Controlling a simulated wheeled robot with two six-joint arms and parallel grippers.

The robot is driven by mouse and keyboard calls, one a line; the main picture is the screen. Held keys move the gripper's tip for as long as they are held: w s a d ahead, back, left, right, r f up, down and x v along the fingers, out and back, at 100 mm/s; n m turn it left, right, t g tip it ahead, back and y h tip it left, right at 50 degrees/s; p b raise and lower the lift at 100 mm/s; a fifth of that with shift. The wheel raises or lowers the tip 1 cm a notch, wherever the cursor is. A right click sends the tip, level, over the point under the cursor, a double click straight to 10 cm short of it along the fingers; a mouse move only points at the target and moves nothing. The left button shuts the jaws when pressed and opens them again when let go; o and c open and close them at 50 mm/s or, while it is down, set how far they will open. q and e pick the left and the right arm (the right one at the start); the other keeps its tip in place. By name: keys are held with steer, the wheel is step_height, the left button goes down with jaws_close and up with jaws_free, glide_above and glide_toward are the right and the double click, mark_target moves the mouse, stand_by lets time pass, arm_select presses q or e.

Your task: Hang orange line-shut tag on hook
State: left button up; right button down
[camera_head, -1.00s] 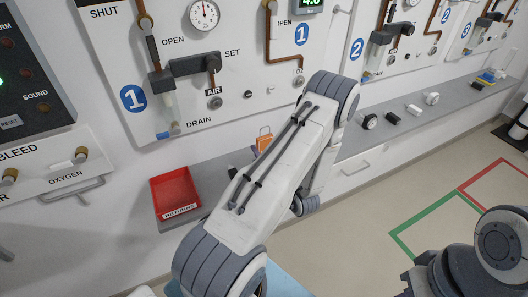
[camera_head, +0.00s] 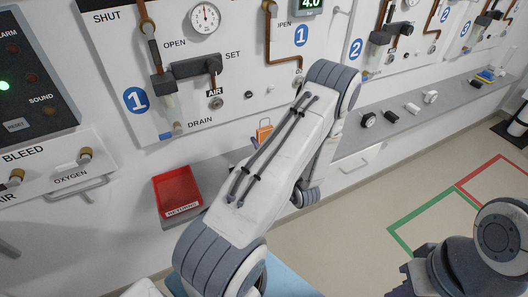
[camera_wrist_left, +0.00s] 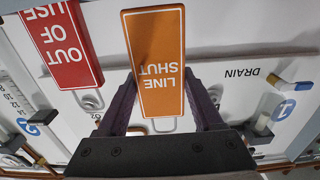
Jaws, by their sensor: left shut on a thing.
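The orange LINE SHUT tag (camera_wrist_left: 156,62) shows upside down in the left wrist view, held between the two dark fingers of my left gripper (camera_wrist_left: 165,105). In the head view the tag (camera_head: 264,131) shows small in front of the lower edge of the white panel, beside my left arm. My left gripper (camera_head: 258,145) is mostly hidden there by my own arm. A small metal peg or hook (camera_wrist_left: 92,101) shows on the panel in the wrist view, apart from the tag. A purple part of my right gripper (camera_head: 402,284) shows at the lower right; its fingertips are unclear.
A red OUT OF USE tag (camera_wrist_left: 62,42) is beside the orange tag in the wrist view. A red RETURNS tray (camera_head: 177,190) is on the grey shelf below the panel. The air valve (camera_head: 195,68) and a knob (camera_head: 248,95) project from panel 1.

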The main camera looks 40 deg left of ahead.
arm_select(q)
steer(key=v, duration=0.7)
steer(key=shift+d, duration=0.2)
stand_by(0.9)
steer(key=shift+s+d, duration=0.1)
steer(key=shift+s+d+f+b, duration=0.3)
steer(key=shift+d+f+b, duration=0.05)
steer(key=shift+d, duration=0.4)
steer(key=shift+s+d+f+b, duration=0.35)
steer(key=shift+d, duration=0.4)
steer(key=shift+s+d+f+b, duration=0.3)
steer(key=shift+d+b, duration=0.05)
steer(key=shift+d, duration=0.4)
